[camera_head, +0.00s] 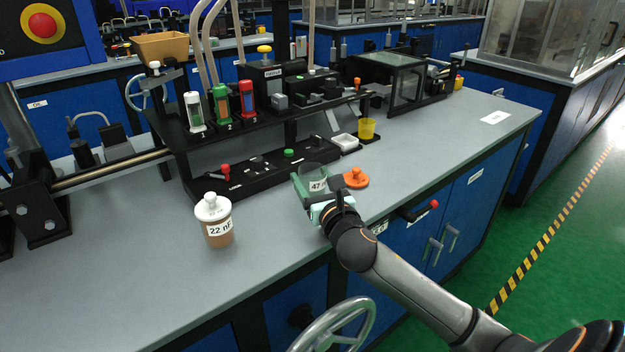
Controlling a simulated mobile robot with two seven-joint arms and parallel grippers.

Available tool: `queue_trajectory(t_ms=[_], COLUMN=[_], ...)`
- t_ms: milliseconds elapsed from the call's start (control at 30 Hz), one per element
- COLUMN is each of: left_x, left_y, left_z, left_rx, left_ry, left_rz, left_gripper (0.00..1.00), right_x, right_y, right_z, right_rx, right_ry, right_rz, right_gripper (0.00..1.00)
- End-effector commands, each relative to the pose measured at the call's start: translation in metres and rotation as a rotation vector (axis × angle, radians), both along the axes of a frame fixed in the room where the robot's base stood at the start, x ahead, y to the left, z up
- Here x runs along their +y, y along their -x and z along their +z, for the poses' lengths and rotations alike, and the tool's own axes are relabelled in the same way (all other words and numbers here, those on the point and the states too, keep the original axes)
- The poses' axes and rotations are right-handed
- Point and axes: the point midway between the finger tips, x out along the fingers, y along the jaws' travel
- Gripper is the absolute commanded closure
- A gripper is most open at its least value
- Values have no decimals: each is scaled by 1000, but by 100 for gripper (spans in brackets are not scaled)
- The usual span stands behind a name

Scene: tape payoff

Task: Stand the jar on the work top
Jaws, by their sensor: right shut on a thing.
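An open glass jar (317,172) with a white label reading "47" is at the front of the black machine base, upright or nearly so. My right gripper (316,195) reaches it from the front right and is shut on it; its jaws partly cover the jar's lower part. I cannot tell whether the jar's bottom touches the work top (290,245). An orange lid (355,179) with a knob lies on the work top just right of the jar. A second jar (217,228), labelled "22 nF", stands to the left with a white lid on it. My left gripper is not in view.
The black machine (235,172), with numbered coloured tubes, stands behind the jars. A yellow cup (366,128) and a white tray (345,142) are behind the orange lid. A handwheel (335,325) is below the front edge.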

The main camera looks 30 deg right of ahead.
Motion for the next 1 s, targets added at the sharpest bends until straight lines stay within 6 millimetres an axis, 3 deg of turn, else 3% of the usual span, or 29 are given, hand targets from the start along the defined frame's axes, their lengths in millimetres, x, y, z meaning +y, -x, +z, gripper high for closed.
queue_trajectory(t_ms=[33, 267, 567, 767, 1000], left_x=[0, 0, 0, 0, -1], left_y=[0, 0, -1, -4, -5], left_z=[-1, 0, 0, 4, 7], left_rx=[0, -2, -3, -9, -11], left_ry=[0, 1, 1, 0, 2], left_rz=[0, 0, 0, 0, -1], left_gripper=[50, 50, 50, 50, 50], right_x=[0, 0, 0, 6, 17], right_y=[0, 0, 0, 22, 68], right_z=[-1, -1, 2, 1, 0], right_rx=[0, 0, 0, 4, 5], right_ry=[1, 1, 0, 2, 2], right_rz=[0, 0, 1, 2, 3], right_gripper=[27, 1, 0, 0, 0])
